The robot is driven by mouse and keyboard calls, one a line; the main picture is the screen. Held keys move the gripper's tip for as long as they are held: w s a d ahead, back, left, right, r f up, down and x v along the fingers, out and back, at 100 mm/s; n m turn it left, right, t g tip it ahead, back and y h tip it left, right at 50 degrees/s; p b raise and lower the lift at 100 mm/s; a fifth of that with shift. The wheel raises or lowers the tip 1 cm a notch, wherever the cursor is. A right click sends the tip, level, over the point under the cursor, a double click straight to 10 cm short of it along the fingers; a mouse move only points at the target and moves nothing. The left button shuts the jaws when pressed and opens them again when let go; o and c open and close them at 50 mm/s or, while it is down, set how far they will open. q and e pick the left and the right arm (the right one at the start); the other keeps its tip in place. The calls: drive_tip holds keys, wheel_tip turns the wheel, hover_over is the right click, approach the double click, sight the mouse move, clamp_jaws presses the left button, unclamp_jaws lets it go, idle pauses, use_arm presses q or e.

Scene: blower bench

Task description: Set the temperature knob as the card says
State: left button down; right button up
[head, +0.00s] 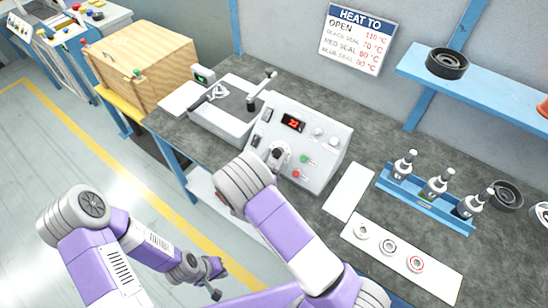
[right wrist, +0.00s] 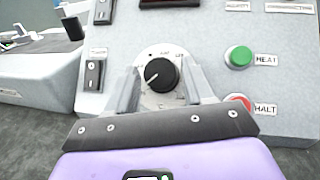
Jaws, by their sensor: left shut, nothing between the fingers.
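The black temperature knob (right wrist: 161,74) with a white pointer line sits on the grey control box (head: 325,137). Its pointer aims to the lower left. My right gripper (right wrist: 162,90) is open, with one finger on each side of the knob; I cannot tell whether they touch it. In the head view my right gripper (head: 278,154) hides most of the knob. The "HEAT TO" card (head: 357,40) hangs on the wall and lists several temperatures in red. The red display (head: 293,123) is too small to read surely. My left gripper (head: 214,280) is shut and empty, low beside the bench.
The green HEAT button (right wrist: 239,57) and red HALT button (right wrist: 238,104) sit close right of the right gripper. A rocker switch (right wrist: 94,75) is to its left. A blue bottle rack (head: 425,201) and a white strip with rings (head: 440,279) lie right on the bench.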

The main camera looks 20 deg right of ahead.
drive_tip(key=c, duration=0.7)
drive_tip(key=m+h+b, duration=0.1)
drive_tip(key=m+g+h+b, duration=0.1)
drive_tip(key=m, duration=0.1)
drive_tip(key=shift+w+a+f+g, duration=0.15)
drive_tip(key=shift+a+f+g, duration=0.05)
drive_tip(key=shift+g, duration=0.1)
drive_tip(key=m+g+h+b, duration=0.1)
drive_tip(key=m, duration=0.1)
drive_tip(key=m+g+h+b, duration=0.1)
drive_tip(key=m+g+b, duration=0.1)
drive_tip(key=m, duration=0.1)
drive_tip(key=shift+w+a+g, duration=0.15)
drive_tip(key=shift+w+g, duration=0.05)
drive_tip(key=shift+g, duration=0.1)
drive_tip(key=m+g+b, duration=0.1)
drive_tip(key=m, duration=0.1)
drive_tip(key=m+g+b, duration=0.1)
drive_tip(key=m+g, duration=0.1)
drive_tip(key=m, duration=0.1)
drive_tip(key=shift+w+r+g+h, duration=0.1)
drive_tip(key=shift+w+g+h, duration=0.1)
drive_tip(key=shift+g+h, duration=0.15)
drive_tip(key=shift+w+a+r+m+g+b, duration=0.1)
drive_tip(key=shift+m+g+b, duration=0.15)
drive_tip(key=shift+m+g, duration=0.85)
drive_tip(key=shift+w+r+m+g+b, duration=0.1)
drive_tip(key=shift+m+g+b, duration=0.15)
drive_tip(key=shift+m+g, duration=0.8)
drive_tip(key=shift+m, duration=0.55)
